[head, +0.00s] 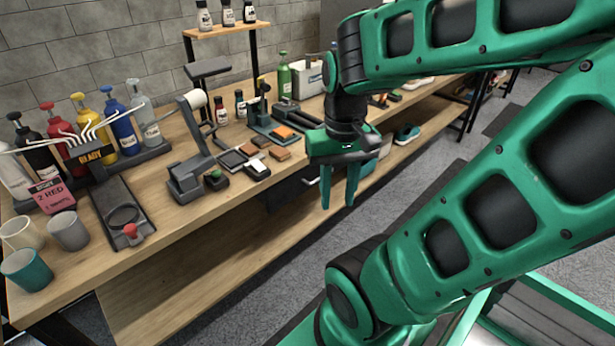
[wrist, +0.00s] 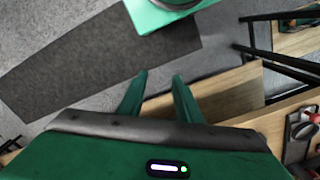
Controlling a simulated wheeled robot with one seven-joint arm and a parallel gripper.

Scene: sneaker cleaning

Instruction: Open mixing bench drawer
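The wooden mixing bench (head: 180,226) runs from the lower left to the upper right in the head view. A dark drawer (head: 284,194) hangs under its front edge, with a small pale handle (head: 312,181) at its right part. The drawer looks closed, but my gripper and the bench edge hide some of it. My gripper (head: 338,205) points down in front of the bench, just right of the handle and apart from it. Its two fingers are spread with nothing between them. The wrist view shows the same open fingers (wrist: 155,80); I cannot make out the drawer there.
Pump bottles (head: 122,125), cups (head: 68,231), a dispenser stand (head: 190,165) and small blocks (head: 279,153) crowd the bench top. A lower wooden shelf (head: 150,300) runs beneath. Grey floor (head: 258,285) with a dark mat (wrist: 100,55) lies in front.

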